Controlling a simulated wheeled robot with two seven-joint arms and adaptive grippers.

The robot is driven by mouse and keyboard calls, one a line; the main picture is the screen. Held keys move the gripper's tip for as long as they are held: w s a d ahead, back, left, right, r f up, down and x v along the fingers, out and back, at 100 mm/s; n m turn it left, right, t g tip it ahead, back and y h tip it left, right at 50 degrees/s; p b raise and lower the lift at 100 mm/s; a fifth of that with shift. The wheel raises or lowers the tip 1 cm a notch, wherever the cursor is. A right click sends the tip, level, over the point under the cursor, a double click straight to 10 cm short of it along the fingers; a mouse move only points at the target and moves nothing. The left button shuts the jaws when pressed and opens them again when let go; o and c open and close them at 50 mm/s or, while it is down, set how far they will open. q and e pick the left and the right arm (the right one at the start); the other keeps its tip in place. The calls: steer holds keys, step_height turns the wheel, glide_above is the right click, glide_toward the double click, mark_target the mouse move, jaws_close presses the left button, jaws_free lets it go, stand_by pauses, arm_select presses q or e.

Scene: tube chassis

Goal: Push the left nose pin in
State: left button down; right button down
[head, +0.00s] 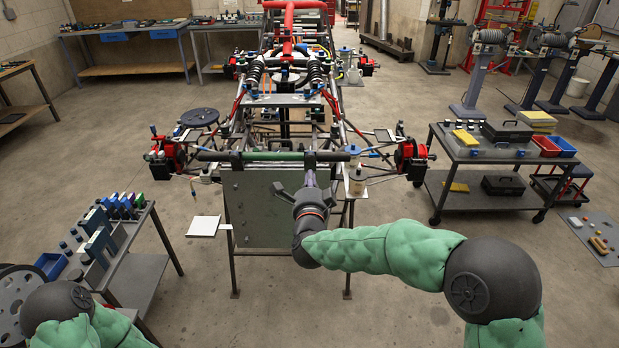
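A tube-frame chassis (283,100) stands ahead of me, with a grey-green nose panel (262,212) below a dark green cross tube (270,156) at its near end. Two dark brackets sit on this tube, a left one (236,160) and a right one. The nose pins are too small to make out. My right gripper (309,172) points away from me at the right part of the panel, just below the right bracket. Its fingers are partly hidden by its own body, and I cannot tell whether it touches anything. My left gripper is out of view; only its arm shows at bottom left.
A bench with small bottles and blocks (108,225) stands at left. A cart with boxes (490,150) stands at right. A white sheet (203,226) lies left of the panel. Red brake assemblies (411,157) stick out at both sides. The floor in front is clear.

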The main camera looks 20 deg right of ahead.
steer(key=p+v, duration=0.1)
steer(key=v, duration=0.7)
steer(key=s+a+f+n+g+y, duration=0.1)
steer(key=s+f+n+g+y, duration=0.25)
steer(key=f, duration=1.05)
steer(key=a+f+n+g+y, duration=0.2)
steer(key=f+n+g, duration=0.35)
steer(key=f, duration=0.75)
steer(key=s+a+f+n+g+y, duration=0.1)
steer(key=s+f+n+g, duration=0.3)
steer(key=s+f, duration=0.5)
steer(key=s+a+f+n+g+y, duration=0.2)
steer(key=s+f+n+g, duration=0.2)
steer(key=s+f, duration=0.6)
steer(key=s+n, duration=0.1)
steer(key=s, duration=0.3)
steer(key=shift+s+a+f+n, duration=0.15)
steer(key=shift+a+n, duration=0.15)
steer(key=shift+n, duration=0.1)
steer(key=shift+y, duration=0.25)
